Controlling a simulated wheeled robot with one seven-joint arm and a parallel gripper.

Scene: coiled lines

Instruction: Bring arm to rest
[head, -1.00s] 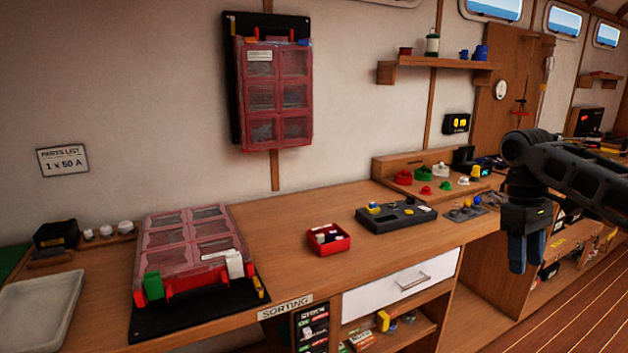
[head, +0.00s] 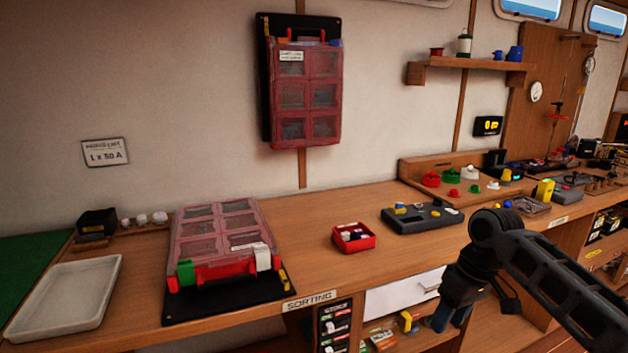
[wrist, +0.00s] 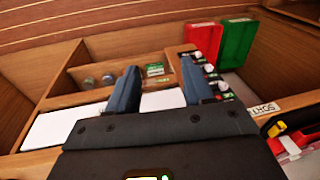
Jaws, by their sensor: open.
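My gripper (head: 450,318) is at the lower right in the head view, in front of the workbench near the white drawer. Its black arm bends down from an elbow at the right. In the wrist view my gripper (wrist: 157,90) shows two blue fingers spread apart with nothing between them. Beyond the fingers are the bench's white drawer front (wrist: 60,125) and open shelves.
The workbench (head: 300,240) holds a red-lidded parts case (head: 222,240), a small red box (head: 354,237), a dark grey device (head: 422,218) and a pale tray (head: 65,295). Another red case (head: 306,92) hangs on the wall. Bare bench top lies between them.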

